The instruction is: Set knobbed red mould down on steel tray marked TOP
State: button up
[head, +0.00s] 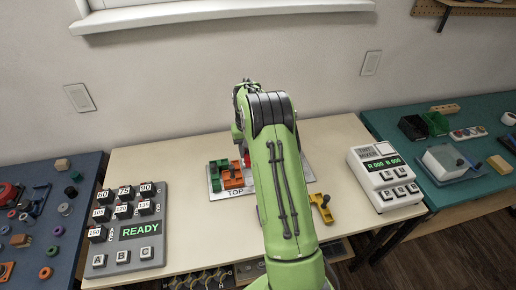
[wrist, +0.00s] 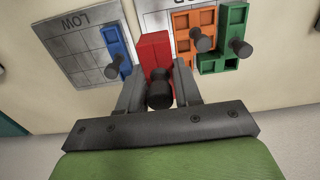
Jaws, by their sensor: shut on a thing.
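The red mould (wrist: 154,50) is held in my gripper (wrist: 157,84), whose two fingers are shut on its dark knob. In the head view only a sliver of red (head: 247,160) shows beside my arm. The steel tray marked TOP (head: 214,189) lies on the cream table, left of my arm; it also shows in the wrist view (wrist: 151,20). The red mould overlaps this tray's left part in the wrist view, beside the orange mould (wrist: 188,20). I cannot tell whether it touches the tray. A green mould (wrist: 233,15) sits beyond the orange one.
A second steel tray marked LOW (wrist: 75,38) carries a blue knobbed mould (wrist: 118,43). A READY button panel (head: 127,238) stands left, and a white keypad device (head: 386,178) right.

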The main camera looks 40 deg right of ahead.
jog(key=shift+s+d+f, duration=0.1)
jog(key=shift+f, duration=0.25)
notch_tip(320, 180, down, 8)
jog(key=b, duration=0.6)
jog(key=shift+f+b, duration=0.15)
jog(key=shift+b, duration=0.2)
jog(key=shift+f, duration=0.4)
jog(key=o, duration=1.1)
notch_tip(320, 180, up, 16)
jog(key=p, duration=0.3)
jog(key=shift+f+p, duration=0.15)
jog(key=shift+p, duration=0.25)
